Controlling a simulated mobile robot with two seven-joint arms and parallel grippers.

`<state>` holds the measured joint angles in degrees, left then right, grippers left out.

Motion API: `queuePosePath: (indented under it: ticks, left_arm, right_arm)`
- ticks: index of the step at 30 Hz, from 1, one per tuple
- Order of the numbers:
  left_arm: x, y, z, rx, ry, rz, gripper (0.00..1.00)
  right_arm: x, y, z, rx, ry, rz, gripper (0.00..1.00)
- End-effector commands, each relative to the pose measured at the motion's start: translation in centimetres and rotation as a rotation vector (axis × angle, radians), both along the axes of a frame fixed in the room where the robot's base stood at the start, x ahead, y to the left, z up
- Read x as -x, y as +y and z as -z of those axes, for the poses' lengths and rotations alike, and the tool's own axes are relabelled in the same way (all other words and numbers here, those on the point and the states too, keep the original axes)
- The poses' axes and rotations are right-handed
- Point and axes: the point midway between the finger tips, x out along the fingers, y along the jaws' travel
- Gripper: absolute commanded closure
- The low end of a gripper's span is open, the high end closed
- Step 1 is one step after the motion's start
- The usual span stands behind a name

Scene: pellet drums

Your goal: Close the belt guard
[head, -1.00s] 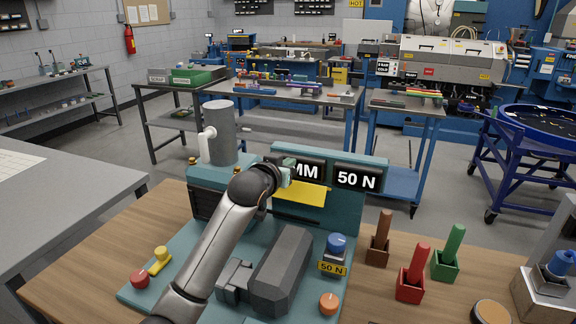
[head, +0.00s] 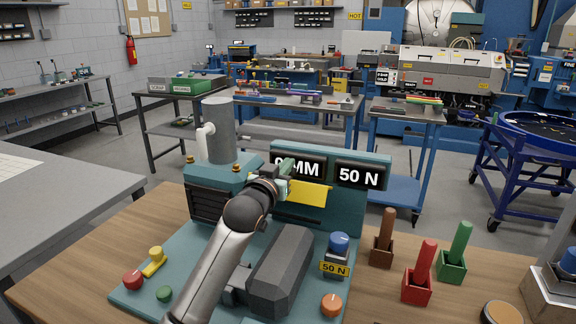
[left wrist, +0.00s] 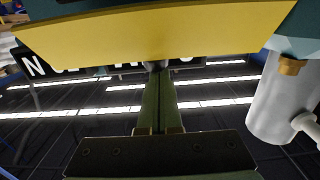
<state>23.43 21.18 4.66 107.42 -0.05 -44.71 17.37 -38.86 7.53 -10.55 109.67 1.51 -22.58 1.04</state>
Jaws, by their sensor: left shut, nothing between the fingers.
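The yellow plate (head: 303,193), which looks like the belt guard, sits on the upright teal panel (head: 345,205) below the number displays. It also spans the top of the left wrist view (left wrist: 150,38). My left gripper (head: 287,169) is at the plate's left end, in front of the panel. In the left wrist view its two green fingers (left wrist: 157,100) are shut together with nothing between them. Their tips end near the plate's lower edge, by a small dark round part; contact cannot be told. My right gripper is not in view.
A grey cylinder (head: 219,130) with a white handle stands left of the gripper. A dark grey motor-like block (head: 283,270), a blue knob (head: 338,243) and several buttons sit on the teal base. Red (head: 420,275), green and brown holders stand to the right.

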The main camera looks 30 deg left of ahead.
Motion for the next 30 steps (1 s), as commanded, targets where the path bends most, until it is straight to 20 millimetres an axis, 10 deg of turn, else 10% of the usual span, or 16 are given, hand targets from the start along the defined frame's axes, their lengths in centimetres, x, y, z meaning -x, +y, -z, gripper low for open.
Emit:
queuePosePath:
  ticks: [30]
  left_arm:
    - [1.3,-0.3,2.5,0.0,0.002,-0.001,1.0]
  right_arm:
    - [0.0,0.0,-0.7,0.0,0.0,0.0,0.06]
